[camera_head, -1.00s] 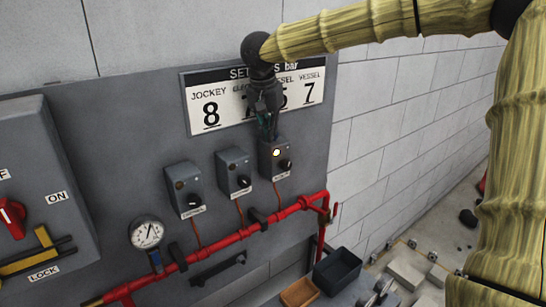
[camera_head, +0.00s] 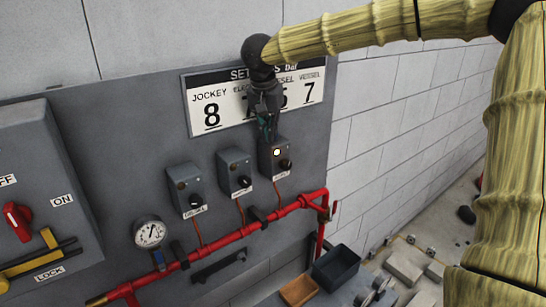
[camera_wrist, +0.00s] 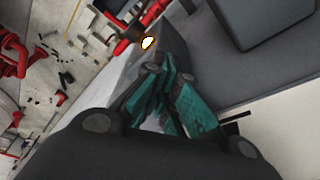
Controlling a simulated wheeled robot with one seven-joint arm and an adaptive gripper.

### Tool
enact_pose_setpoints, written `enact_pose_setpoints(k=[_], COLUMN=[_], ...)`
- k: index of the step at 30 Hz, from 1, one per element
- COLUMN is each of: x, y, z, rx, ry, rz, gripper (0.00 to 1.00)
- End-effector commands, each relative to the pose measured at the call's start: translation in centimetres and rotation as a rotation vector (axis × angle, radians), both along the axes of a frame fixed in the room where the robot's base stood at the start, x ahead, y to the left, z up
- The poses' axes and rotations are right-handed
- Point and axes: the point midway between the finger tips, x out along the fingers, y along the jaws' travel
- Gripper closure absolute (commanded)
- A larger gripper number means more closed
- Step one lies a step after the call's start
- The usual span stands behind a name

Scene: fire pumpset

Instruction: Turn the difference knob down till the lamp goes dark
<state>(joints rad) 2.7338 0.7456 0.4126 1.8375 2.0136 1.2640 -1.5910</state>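Three grey boxes with black knobs hang in a row on the panel; their small labels are too small to read, so I cannot tell which one is marked difference. The right box (camera_head: 269,148) has a lit white lamp (camera_head: 277,152) and a black knob (camera_head: 286,165) at its lower right. The lamp also glows in the wrist view (camera_wrist: 148,43). My gripper (camera_head: 267,135) points down at the top of this box, above the knob. Its teal-padded fingers (camera_wrist: 168,74) lie close together; whether they touch is unclear. The knob is not clearly visible in the wrist view.
The left box (camera_head: 185,186) and middle box (camera_head: 235,172) have dark lamps. A settings sign (camera_head: 215,100) is behind my gripper. Red pipe (camera_head: 235,238) and a gauge (camera_head: 150,232) lie below. A dark bin (camera_head: 336,268) stands at lower right.

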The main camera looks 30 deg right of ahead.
Motion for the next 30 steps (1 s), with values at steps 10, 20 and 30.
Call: enact_pose_setpoints(k=[10,20,30], x=[-0.24,-0.32,-0.71], y=[-0.24,-0.15,0.56], z=[-0.71,-0.75,-0.58], rx=[0.000,0.000,0.001], ry=[0.012,0.012,0.013], rz=[-0.003,-0.003,-0.002], gripper=[1.00,1.00,1.00])
